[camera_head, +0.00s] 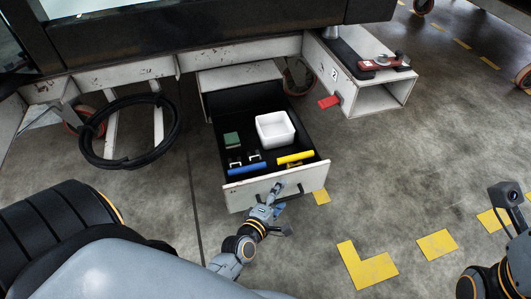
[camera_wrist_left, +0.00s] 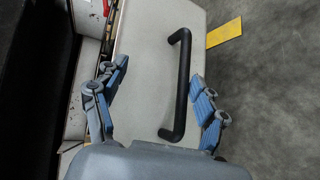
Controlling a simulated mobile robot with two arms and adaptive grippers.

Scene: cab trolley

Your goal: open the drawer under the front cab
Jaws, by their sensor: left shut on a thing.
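The drawer (camera_head: 291,185) under the cab is pulled well out, and its inside shows from above. Its pale front panel carries a black bar handle, seen in the left wrist view (camera_wrist_left: 183,85). My left gripper (camera_head: 277,191) is at the front panel in the head view. The exact finger contact is hard to see. My right gripper is not in view; only part of my right arm shows at the right edge.
The drawer holds a white bin (camera_head: 275,130), a green block (camera_head: 232,139), a blue item (camera_head: 247,169) and a yellow item (camera_head: 296,157). A coiled black hose (camera_head: 128,165) hangs at left. Floor in front is clear.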

